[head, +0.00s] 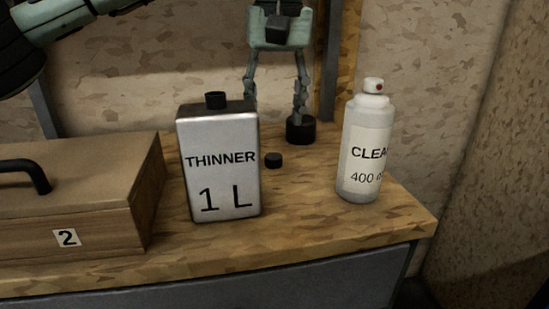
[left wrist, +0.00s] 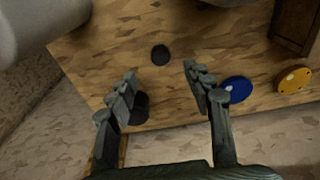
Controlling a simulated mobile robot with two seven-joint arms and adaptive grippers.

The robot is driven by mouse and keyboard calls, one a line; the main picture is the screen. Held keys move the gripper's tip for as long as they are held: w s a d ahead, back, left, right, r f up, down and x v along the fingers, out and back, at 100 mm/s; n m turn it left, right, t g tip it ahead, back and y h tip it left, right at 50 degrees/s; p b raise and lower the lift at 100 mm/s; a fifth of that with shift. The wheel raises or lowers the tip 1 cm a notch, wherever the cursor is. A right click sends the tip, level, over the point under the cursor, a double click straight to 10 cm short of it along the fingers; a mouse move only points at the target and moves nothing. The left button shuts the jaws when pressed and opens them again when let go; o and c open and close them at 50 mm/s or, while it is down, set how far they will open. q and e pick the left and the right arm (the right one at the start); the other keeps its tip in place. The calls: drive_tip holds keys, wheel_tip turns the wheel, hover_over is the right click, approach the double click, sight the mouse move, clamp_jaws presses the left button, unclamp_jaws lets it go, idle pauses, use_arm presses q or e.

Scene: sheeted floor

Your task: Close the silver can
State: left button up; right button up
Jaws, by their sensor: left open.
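The silver can (head: 218,170), labelled THINNER 1 L, stands upright on the wooden bench with a short black neck (head: 215,100) on top. A small black cap (head: 273,160) lies on the bench just right of the can; a black disc in the left wrist view (left wrist: 160,55) appears to be this cap. My left gripper (head: 275,105) is open and empty, behind and above the cap, with its fingers pointing down in the head view. In the left wrist view the fingers (left wrist: 160,72) are spread, with the cap beyond the gap between them. My right gripper is not in view.
A white spray can (head: 366,145) stands at right. A larger black cylinder (head: 300,129) stands by my left gripper's finger. A wooden box (head: 100,225) numbered 2 sits at left. Blue (left wrist: 238,88) and yellow (left wrist: 294,80) discs show in the left wrist view. The wall is behind.

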sight(274, 156)
use_arm(q)
drive_tip(key=shift+w+f, duration=0.15)
drive_tip(key=shift+f, duration=1.1)
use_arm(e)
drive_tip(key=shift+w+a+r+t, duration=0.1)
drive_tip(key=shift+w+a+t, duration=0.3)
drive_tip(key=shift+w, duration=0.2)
use_arm(q)
drive_tip(key=shift+a+f, duration=0.1)
drive_tip(key=shift+f, duration=0.4)
drive_tip(key=f, duration=0.3)
drive_tip(key=shift+w+f, duration=0.3)
drive_tip(key=shift+w, duration=0.05)
drive_tip(key=shift+f, duration=0.3)
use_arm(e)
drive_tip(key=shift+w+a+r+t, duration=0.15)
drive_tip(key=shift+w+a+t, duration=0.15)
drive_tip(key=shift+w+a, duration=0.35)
use_arm(q)
drive_tip(key=shift+c, duration=0.4)
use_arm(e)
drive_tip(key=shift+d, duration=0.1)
use_arm(q)
drive_tip(key=c, duration=0.8)
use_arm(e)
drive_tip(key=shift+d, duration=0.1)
